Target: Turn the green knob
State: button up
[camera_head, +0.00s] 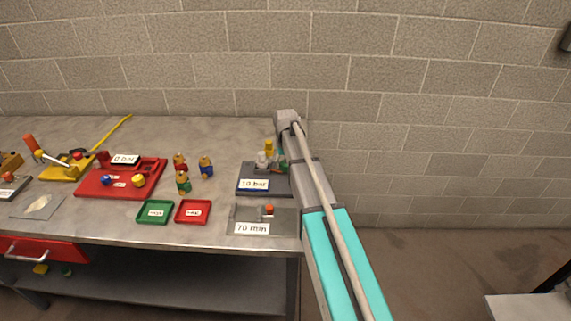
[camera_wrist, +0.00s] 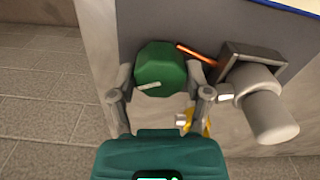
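The green knob (camera_wrist: 160,68) is a faceted round knob with a pale pointer mark, on a grey panel (camera_wrist: 215,28) in the wrist view. My gripper (camera_wrist: 160,85) has its two fingers apart, one on each side of the knob. I cannot tell whether either finger touches it. In the head view the panel (camera_head: 256,172) with a "10 bar" label lies at the table's right end, beside my arm. My arm covers part of that area, so I cannot clearly make out the knob there.
A grey cylindrical fitting (camera_wrist: 265,108) and a thin orange rod (camera_wrist: 197,54) are close right of the knob. A "70 mm" plate (camera_head: 284,222), red tray (camera_head: 193,211), green tray (camera_head: 155,212) and several small figures stand nearby. The brick wall (camera_head: 200,50) is behind the table.

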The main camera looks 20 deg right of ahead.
jog(key=shift+o, duration=1.2)
jog(key=shift+n, duration=0.4)
